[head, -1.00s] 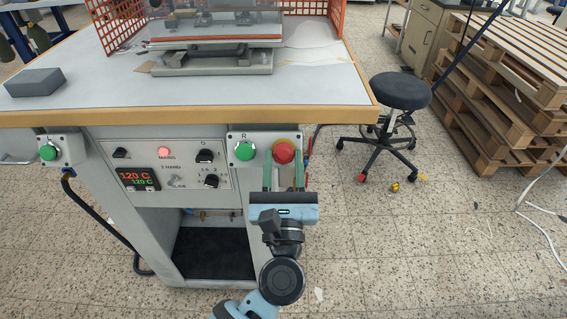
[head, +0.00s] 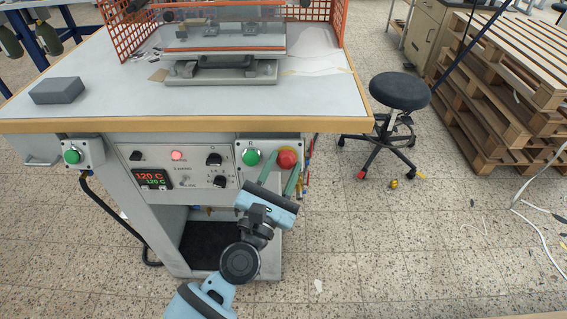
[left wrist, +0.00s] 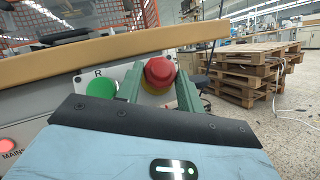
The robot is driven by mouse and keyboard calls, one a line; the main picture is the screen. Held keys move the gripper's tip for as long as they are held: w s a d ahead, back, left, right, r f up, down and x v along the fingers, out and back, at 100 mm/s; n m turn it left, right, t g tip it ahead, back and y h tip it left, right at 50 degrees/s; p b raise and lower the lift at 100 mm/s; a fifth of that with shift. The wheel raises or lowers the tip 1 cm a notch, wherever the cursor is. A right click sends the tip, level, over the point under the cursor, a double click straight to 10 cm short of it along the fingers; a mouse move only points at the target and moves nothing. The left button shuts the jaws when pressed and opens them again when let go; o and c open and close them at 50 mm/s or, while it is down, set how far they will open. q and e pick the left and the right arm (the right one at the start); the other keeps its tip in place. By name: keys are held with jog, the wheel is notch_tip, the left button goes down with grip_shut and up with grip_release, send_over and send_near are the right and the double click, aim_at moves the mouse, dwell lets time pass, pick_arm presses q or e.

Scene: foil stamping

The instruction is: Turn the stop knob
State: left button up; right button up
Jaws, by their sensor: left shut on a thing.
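The stop knob is a red mushroom button (head: 287,157) on a yellow base, at the right of the grey control box on the press front. It also shows in the left wrist view (left wrist: 160,71). My left gripper (head: 282,165) comes from below with its green fingers on either side of the knob, shut on it. The gripper is tilted, its body down and left of the knob. In the left wrist view the gripper (left wrist: 159,84) has one finger at each side of the red cap. The fingers partly hide the yellow base. My right gripper is not in view.
A green button (head: 251,157) marked R sits just left of the knob. The table edge (head: 200,126) overhangs the panel closely above. A black stool (head: 400,92) and stacked pallets (head: 500,75) stand to the right, with open floor in front.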

pick_arm(q)
jog(key=shift+a+m+g+h+p, duration=0.1)
jog(key=shift+m+g+h+p, duration=0.2)
jog(key=shift+m+g+h, duration=0.4)
jog(key=o, duration=0.9)
jog(key=shift+o, duration=0.4)
jog(key=b+v, duration=0.1)
jog(key=v, duration=0.6)
jog(key=shift+s+f, duration=0.25)
jog(key=shift+s, duration=0.05)
jog(key=shift+a, duration=0.1)
